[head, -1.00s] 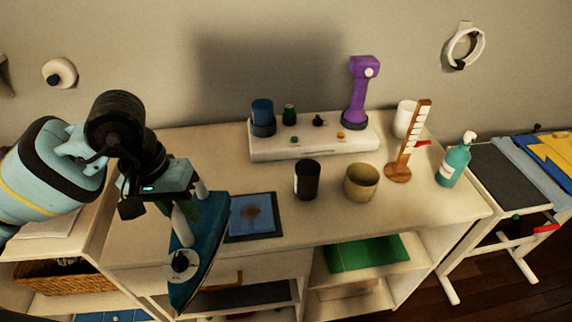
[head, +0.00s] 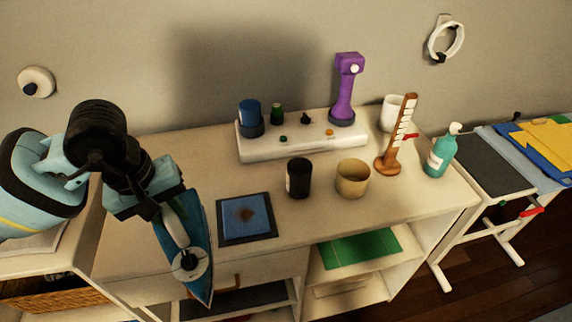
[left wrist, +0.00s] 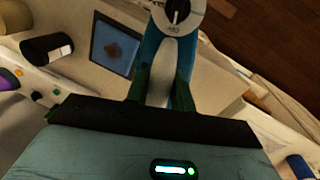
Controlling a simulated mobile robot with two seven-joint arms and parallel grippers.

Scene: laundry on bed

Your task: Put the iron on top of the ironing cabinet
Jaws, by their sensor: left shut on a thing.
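The iron (head: 199,237) is blue with a white handle and a round white dial. My left gripper (head: 178,213) is shut on its handle and holds it with the tip pointing down, in front of the cabinet's left part. In the left wrist view the iron's handle (left wrist: 161,68) sits between my green finger pads. The ironing cabinet (head: 300,232) is a cream unit with a flat top, a drawer and open shelves. A blue pad with a brown scorch mark (head: 246,217) lies on its top, just right of the iron. My right gripper is not in view.
On the top stand a black cup (head: 299,178), a tan cup (head: 352,178), a wooden stand (head: 390,150), a white mug (head: 393,112), a teal bottle (head: 441,152) and a white base (head: 285,139) with a purple device (head: 346,90). Free top lies around the pad.

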